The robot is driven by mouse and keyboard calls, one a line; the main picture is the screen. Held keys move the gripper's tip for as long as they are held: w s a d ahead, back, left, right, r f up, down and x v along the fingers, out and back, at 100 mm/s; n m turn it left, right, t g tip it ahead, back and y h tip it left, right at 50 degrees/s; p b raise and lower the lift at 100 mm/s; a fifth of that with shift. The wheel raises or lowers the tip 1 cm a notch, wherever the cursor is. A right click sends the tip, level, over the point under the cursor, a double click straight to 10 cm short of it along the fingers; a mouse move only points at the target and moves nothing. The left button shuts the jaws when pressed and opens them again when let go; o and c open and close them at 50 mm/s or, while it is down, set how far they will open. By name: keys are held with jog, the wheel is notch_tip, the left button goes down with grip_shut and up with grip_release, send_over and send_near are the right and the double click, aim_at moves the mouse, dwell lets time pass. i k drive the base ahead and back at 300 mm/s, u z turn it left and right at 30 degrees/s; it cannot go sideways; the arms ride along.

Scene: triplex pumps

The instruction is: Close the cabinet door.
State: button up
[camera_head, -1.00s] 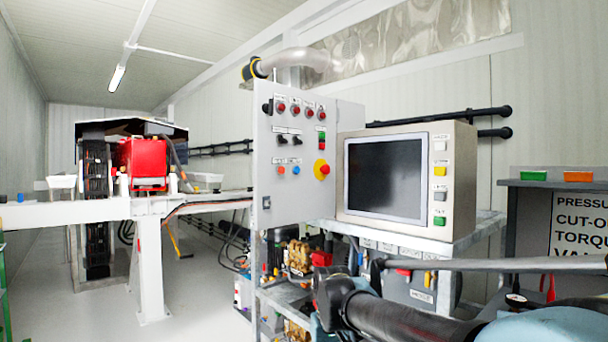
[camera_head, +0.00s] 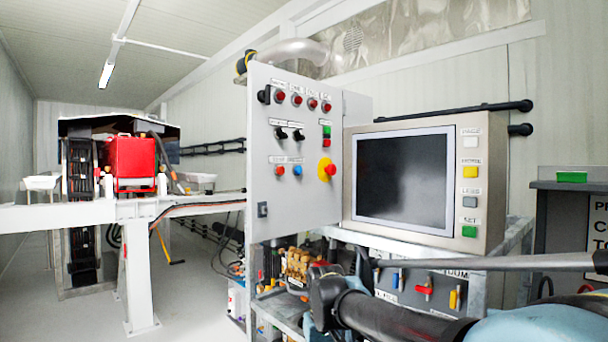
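The cabinet door is most likely the light grey panel (camera_head: 301,225) left of the screen. It carries red and blue buttons, black switches, a yellow-and-red stop button (camera_head: 326,170) and a small dark latch (camera_head: 262,209) at its lower left. A pale grey face shows behind its right edge; I cannot tell how far the door stands open. My arm reaches in from the lower right, and its dark end (camera_head: 325,296) is below the panel, apart from it in the picture. The fingers cannot be made out, so their state is unclear.
A screen box (camera_head: 430,180) with coloured buttons stands right of the panel. A grey rod (camera_head: 490,263) crosses in front of the bench. Pump parts and small valves sit below. A white beam frame (camera_head: 130,215) stands left, with open floor near it.

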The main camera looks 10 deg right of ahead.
aim_at(312, 199)
jog(key=z, duration=1.2)
jog(key=k, duration=1.2)
jog(key=u, duration=1)
